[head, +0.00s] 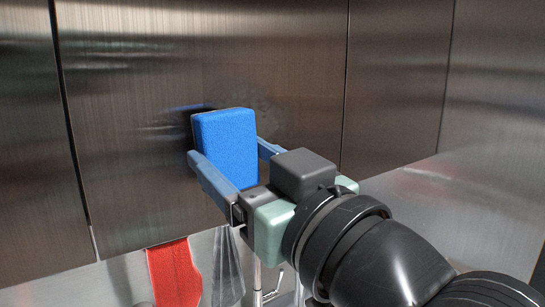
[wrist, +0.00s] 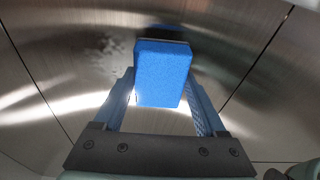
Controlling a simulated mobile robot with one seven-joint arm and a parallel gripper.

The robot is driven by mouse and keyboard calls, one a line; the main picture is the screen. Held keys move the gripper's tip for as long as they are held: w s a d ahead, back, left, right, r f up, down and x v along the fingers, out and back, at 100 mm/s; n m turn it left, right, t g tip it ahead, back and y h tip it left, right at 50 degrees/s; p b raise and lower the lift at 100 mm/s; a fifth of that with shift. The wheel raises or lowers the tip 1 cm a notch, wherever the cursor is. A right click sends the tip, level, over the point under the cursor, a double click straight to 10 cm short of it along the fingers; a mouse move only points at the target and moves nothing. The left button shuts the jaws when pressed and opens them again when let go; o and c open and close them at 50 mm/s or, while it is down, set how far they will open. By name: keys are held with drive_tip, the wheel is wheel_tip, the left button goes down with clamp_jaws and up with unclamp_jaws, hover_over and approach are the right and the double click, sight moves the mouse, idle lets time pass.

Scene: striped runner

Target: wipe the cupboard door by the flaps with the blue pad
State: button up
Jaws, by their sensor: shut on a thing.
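The blue pad (head: 226,140) is held between the two blue fingers of my gripper (head: 227,152), which is shut on it. The pad faces the brushed-metal cupboard door (head: 130,150), very near its surface; I cannot tell whether it touches. The wrist view also shows the pad (wrist: 162,75) between the fingers, with a dark reflection or shadow at its far edge. A faint greyish smudge (head: 262,103) shows on the door just right of the pad; in the wrist view the smudge (wrist: 108,46) lies left of it.
A red flap (head: 174,272) and a grey flap (head: 227,268) hang below the door. Dark seams separate it from neighbouring metal panels, such as the right one (head: 398,85). A metal side wall (head: 500,130) stands at the far right.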

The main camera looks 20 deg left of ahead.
drive_tip(key=shift+x, duration=0.95)
idle(0.5)
drive_tip(key=shift+f, duration=0.1)
